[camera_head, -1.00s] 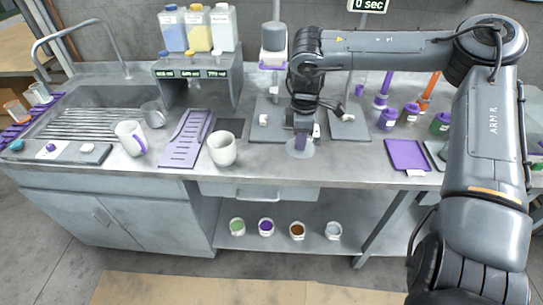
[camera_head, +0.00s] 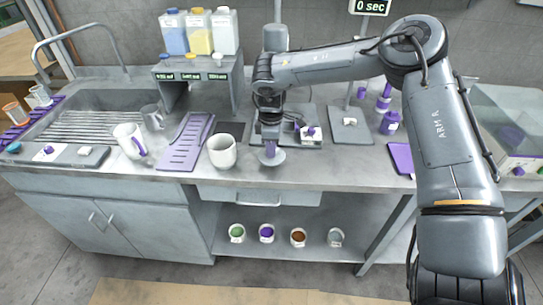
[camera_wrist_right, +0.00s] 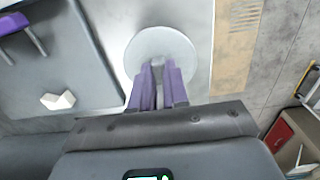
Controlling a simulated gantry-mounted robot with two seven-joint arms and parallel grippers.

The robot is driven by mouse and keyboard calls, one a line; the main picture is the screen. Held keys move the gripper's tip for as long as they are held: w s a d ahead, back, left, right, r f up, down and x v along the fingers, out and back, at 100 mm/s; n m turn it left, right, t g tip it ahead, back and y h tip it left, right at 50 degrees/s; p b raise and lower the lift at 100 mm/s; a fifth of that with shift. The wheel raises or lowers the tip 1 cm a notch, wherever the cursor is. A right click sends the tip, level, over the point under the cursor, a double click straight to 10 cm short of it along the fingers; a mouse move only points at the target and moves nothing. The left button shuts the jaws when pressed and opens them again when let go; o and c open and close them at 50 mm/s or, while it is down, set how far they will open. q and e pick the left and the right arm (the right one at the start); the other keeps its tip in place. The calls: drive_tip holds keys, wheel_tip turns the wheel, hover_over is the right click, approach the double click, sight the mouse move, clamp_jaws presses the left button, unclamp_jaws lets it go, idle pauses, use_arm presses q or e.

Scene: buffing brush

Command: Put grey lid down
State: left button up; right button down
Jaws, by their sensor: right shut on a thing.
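The grey lid (camera_head: 272,159) is a pale round disc held flat, close over the worktop near its front edge; I cannot tell whether it touches. My right gripper (camera_head: 270,148) points down and its purple fingers are shut on the lid's small knob. In the right wrist view the fingers (camera_wrist_right: 158,72) pinch the knob, and the lid's disc (camera_wrist_right: 160,45) spreads out beyond them. My left gripper is not in view.
A purple slotted tray (camera_head: 184,145) lies further left. A grey board (camera_head: 349,125) is behind right. Open worktop (camera_head: 335,165) lies to the right. Several small pots sit on the shelf below.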

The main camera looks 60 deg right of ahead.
wheel_tip(320, 180, down, 3)
drive_tip(key=shift+f, duration=0.15)
drive_tip(key=shift+b, duration=0.35)
drive_tip(key=shift+f, duration=0.2)
drive_tip(key=c, duration=1.1)
unclamp_jaws()
drive_tip(key=shift+r, duration=0.15)
